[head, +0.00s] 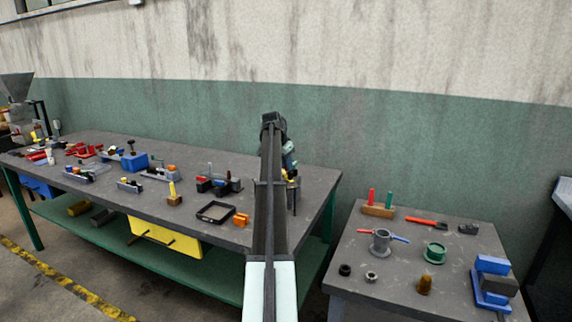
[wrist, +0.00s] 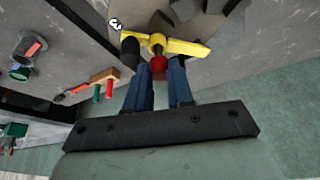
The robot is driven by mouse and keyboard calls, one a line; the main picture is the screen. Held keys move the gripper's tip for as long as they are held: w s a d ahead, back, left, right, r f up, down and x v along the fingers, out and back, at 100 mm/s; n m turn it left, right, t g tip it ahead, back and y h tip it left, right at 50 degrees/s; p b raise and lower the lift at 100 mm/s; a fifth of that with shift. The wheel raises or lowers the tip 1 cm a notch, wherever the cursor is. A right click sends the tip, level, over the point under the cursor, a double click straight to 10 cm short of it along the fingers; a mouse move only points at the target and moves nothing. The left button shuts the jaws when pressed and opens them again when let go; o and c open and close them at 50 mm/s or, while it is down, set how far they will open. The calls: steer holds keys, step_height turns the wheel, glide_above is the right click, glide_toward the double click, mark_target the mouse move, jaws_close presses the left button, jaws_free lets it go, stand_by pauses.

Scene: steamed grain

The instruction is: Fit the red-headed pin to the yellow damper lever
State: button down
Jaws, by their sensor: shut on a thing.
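In the wrist view, the blue fingers of my gripper (wrist: 159,75) are shut on the red-headed pin (wrist: 158,64), whose red head shows between the fingertips. The yellow damper lever (wrist: 188,47) lies just beyond the fingertips, with its hub directly in line with the red head. A black cylinder-like part (wrist: 130,48) is at the lever's left end. In the head view, my arm covers most of the gripper, the pin and the lever.
A long grey bench (head: 318,178) holds several small parts, including a black tray (head: 200,217) and orange blocks (head: 241,220). A smaller table (head: 400,275) at right holds a wooden block (head: 378,211) with red and green pegs, a grey cup (head: 381,243) and a green pot (head: 435,252).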

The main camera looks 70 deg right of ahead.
steer(key=shift+r, duration=0.25)
stand_by(0.8)
steer(key=c, duration=0.9)
jaws_free()
steer(key=shift+s, duration=0.1)
steer(key=v, duration=1.4)
steer(key=shift+d, duration=0.1)
